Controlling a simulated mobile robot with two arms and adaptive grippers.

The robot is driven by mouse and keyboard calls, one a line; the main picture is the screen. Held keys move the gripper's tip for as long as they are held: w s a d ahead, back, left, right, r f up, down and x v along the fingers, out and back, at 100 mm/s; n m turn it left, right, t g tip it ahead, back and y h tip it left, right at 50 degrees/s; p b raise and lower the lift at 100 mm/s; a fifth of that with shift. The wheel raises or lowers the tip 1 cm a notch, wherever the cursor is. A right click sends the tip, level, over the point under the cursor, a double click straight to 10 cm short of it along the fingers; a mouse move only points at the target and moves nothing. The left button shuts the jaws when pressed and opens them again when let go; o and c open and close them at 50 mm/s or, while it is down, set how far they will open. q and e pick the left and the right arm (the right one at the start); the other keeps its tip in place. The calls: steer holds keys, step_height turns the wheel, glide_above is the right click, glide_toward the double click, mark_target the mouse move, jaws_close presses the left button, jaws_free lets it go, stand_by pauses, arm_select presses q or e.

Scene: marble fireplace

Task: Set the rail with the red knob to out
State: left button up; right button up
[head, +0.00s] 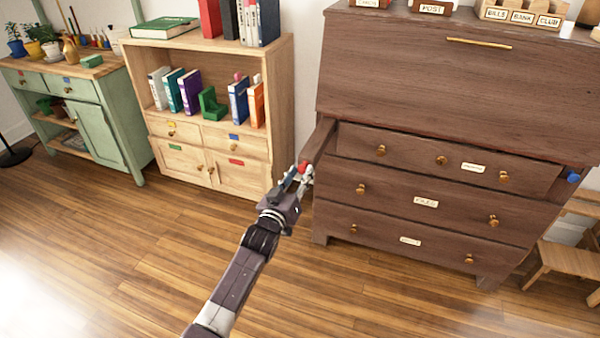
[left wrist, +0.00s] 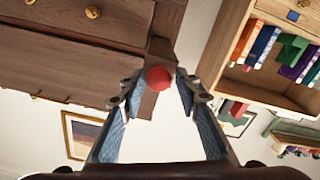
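The dark wooden rail (head: 319,142) with the red knob (head: 303,166) sticks out from the left front of the brown desk (head: 420,80). My left gripper (head: 300,176) is at the rail's front end. In the left wrist view the red knob (left wrist: 158,79) sits between the two fingertips of my left gripper (left wrist: 158,88). The fingers are open, with a narrow gap on each side of the knob. The rail's end (left wrist: 161,50) shows behind the knob. My right gripper is in neither view.
A blue knob (head: 573,177) sits close to the desk's right front. The slanted desk lid (head: 430,85) is closed above several drawers. A wooden bookcase (head: 285,90) stands close on the left, a stool (head: 560,262) on the right. The floor in front is clear.

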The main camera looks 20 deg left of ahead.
arm_select(q)
steer(key=shift+r, duration=0.2)
steer(key=s, duration=1.2)
steer(key=shift+a, duration=0.2)
